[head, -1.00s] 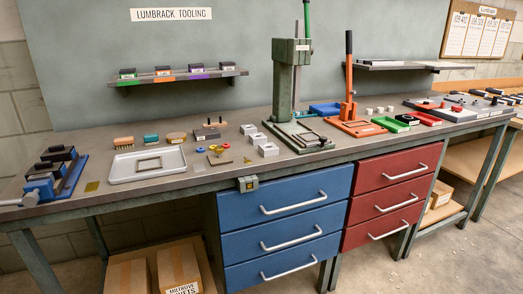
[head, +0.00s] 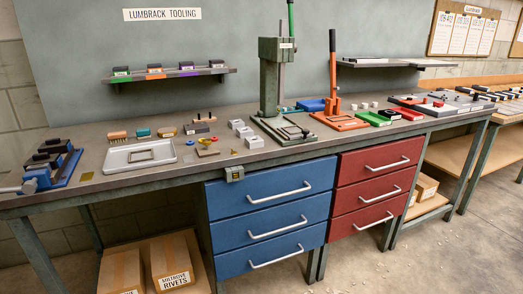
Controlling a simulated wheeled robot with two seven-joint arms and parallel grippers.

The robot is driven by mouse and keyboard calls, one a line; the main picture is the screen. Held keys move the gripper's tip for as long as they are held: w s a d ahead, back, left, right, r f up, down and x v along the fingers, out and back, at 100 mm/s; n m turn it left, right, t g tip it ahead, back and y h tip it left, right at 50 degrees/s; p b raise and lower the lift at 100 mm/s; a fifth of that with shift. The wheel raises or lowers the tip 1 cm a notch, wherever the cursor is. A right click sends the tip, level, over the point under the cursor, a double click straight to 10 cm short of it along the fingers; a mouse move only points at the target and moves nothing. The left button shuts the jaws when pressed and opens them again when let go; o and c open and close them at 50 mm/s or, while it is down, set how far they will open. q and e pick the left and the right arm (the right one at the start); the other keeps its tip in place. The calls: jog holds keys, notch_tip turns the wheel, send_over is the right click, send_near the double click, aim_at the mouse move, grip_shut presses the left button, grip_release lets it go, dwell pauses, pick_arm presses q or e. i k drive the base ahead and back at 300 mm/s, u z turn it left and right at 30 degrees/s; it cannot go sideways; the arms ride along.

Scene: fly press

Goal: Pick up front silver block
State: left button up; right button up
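Three small silver blocks stand in a slanting row on the grey workbench (head: 200,166), left of the green press (head: 270,85). The front silver block (head: 255,142) is nearest the bench's front edge. The middle silver block (head: 245,132) is just behind it, and the rear silver block (head: 236,124) is farthest back. The front block sits upright on the bench with clear surface in front of it. Neither of my grippers is in view.
A white tray (head: 113,160) lies to the left, with small coloured parts between it and the blocks. An orange lever press (head: 333,90) stands to the right. Blue drawers (head: 270,190) and red drawers (head: 380,168) are below.

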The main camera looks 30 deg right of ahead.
aim_at(252, 145)
jog(key=u, duration=0.05)
jog(key=k, duration=0.9)
jog(key=z, duration=0.9)
jog(key=i, duration=2.05)
jog(key=u, duration=0.9)
